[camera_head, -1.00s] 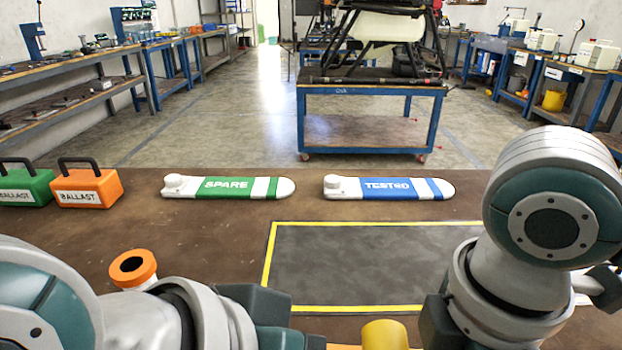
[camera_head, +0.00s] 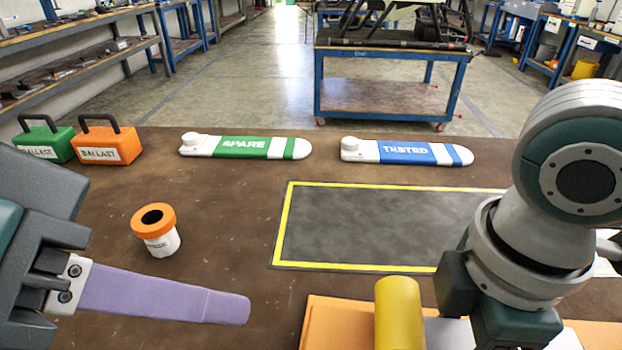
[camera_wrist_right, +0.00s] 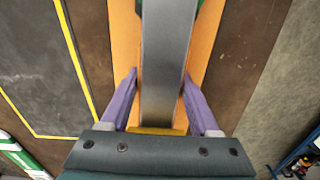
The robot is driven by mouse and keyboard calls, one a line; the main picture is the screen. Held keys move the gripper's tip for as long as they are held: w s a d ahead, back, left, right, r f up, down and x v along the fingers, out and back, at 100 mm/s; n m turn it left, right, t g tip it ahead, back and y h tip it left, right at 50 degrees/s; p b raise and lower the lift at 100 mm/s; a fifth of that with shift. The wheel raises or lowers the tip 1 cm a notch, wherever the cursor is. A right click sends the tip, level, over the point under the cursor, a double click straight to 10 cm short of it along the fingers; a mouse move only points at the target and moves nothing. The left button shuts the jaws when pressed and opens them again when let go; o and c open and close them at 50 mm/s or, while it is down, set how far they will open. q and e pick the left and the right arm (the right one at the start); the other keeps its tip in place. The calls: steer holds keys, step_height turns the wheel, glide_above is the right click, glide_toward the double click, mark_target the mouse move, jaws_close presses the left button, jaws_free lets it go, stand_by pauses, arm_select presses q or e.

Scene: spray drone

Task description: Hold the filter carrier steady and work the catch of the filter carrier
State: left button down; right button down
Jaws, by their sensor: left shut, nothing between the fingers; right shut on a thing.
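In the right wrist view, a long grey part (camera_wrist_right: 163,60) runs over the orange base. My right gripper (camera_wrist_right: 160,78) is shut on this grey part, one purple finger on each side. In the head view its fingers are hidden. My left gripper (camera_head: 240,308) is shut and empty, its purple fingers left of the orange base and apart from it. I cannot make out the catch.
A white can with an orange rim (camera_head: 156,232) stands beyond my left gripper. A yellow-bordered dark mat (camera_head: 380,225) lies behind the orange base. The SPARE (camera_head: 245,147) and TESTED (camera_head: 405,151) pieces and two ballast blocks (camera_head: 105,147) line the table's far side.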

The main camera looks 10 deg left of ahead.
steer(key=shift+c, duration=0.2)
jaws_free()
